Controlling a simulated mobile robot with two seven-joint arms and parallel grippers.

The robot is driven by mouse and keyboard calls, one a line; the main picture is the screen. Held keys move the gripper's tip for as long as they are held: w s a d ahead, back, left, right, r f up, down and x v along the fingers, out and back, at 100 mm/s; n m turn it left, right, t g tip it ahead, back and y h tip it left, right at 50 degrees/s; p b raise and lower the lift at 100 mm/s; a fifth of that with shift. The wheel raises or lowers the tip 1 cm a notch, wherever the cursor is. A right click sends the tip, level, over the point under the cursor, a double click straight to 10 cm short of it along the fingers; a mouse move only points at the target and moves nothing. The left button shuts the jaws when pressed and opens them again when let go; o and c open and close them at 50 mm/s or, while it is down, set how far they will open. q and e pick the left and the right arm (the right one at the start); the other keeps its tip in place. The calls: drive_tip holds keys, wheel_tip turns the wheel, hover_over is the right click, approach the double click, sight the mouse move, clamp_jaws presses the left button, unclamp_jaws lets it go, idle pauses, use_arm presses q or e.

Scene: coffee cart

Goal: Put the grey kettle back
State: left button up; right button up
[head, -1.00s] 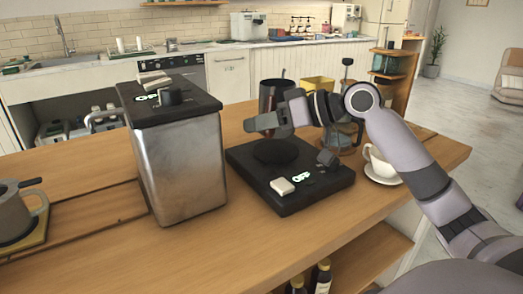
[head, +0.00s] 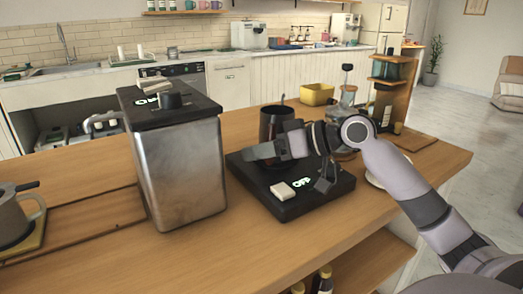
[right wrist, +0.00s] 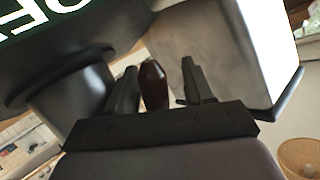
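A dark grey, kettle-like vessel (head: 275,119) stands upright over the black hotplate (head: 247,178), partly hidden by my right gripper (head: 262,151). In the right wrist view, the fingers (right wrist: 158,80) are apart, with a glossy dark brown piece (right wrist: 153,88) between them, probably the vessel's handle. A gap shows between this piece and the right-hand finger. A lighter grey pot with a dark handle (head: 12,216) stands on a wooden-edged mat at the left edge. My left gripper is not in view.
A tall steel box (head: 180,170) with a black top stands left of the hotplate. A white block (head: 283,191) lies beside the hotplate's lit OFF sign. A yellow container (head: 317,95) and glassware stand behind. A white saucer (head: 374,184) is partly behind my arm.

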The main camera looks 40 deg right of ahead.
drive_tip(key=shift+r, duration=0.2)
drive_tip(key=shift+s+d+r, duration=0.1)
drive_tip(key=shift+s+d, duration=0.25)
drive_tip(key=shift+s, duration=0.05)
drive_tip(key=v, duration=1)
drive_tip(key=shift+s+d+r+b, duration=0.15)
drive_tip(key=shift+s+b, duration=0.1)
drive_tip(key=shift+b, duration=0.15)
drive_tip(key=shift+s, duration=0.1)
drive_tip(key=shift+r, duration=0.1)
